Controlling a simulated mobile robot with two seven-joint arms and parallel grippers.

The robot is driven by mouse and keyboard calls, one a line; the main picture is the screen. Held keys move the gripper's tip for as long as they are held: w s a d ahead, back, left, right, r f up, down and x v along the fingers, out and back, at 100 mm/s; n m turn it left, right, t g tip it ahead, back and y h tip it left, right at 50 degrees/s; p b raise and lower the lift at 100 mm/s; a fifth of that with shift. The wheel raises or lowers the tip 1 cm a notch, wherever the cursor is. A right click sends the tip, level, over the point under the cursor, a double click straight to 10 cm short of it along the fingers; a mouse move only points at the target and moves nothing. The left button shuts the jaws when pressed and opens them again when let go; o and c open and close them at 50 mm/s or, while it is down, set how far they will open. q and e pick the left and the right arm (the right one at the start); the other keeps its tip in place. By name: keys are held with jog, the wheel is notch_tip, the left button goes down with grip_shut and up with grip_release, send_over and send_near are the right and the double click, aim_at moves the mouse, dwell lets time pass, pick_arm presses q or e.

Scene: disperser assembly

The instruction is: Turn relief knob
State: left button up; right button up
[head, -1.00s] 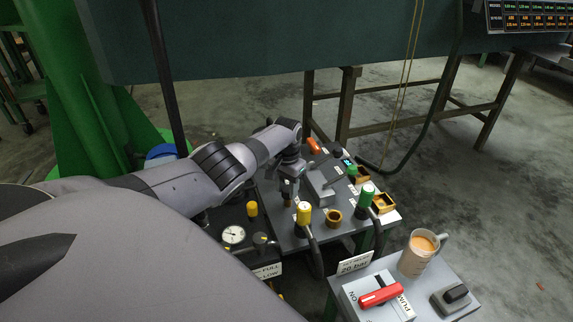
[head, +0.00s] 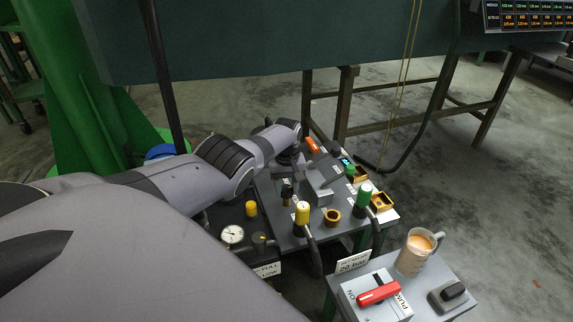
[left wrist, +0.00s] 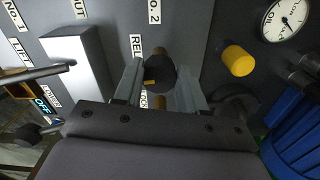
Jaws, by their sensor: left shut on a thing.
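The relief knob (left wrist: 160,76) is a dark round knob with a yellow mark, in the middle of the left wrist view beside a partly hidden label reading "REL". My left gripper (left wrist: 158,92) has one finger on each side of it and is shut on it. In the head view the fingers are mostly hidden by my wrist, over the grey valve panel (head: 292,237). A small dark fitting (head: 287,191) shows just below the wrist. My right gripper is not in view.
A yellow cap (head: 251,208) and a gauge (head: 232,234) are left of the gripper. A mug (head: 415,253) and red switch (head: 378,293) are nearer.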

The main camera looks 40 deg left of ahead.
aim_at(287, 190)
pick_arm(q)
jog(key=shift+n, duration=0.4)
jog(key=o, duration=1.1)
jog(key=shift+c, duration=0.2)
jog(key=shift+r, duration=0.1)
jog(key=shift+r+p, duration=0.2)
jog(key=shift+p, duration=0.1)
notch_tip(287, 190, up, 6)
jog(key=p, duration=0.5)
jog(key=shift+f, duration=0.2)
jog(key=shift+r+p, duration=0.5)
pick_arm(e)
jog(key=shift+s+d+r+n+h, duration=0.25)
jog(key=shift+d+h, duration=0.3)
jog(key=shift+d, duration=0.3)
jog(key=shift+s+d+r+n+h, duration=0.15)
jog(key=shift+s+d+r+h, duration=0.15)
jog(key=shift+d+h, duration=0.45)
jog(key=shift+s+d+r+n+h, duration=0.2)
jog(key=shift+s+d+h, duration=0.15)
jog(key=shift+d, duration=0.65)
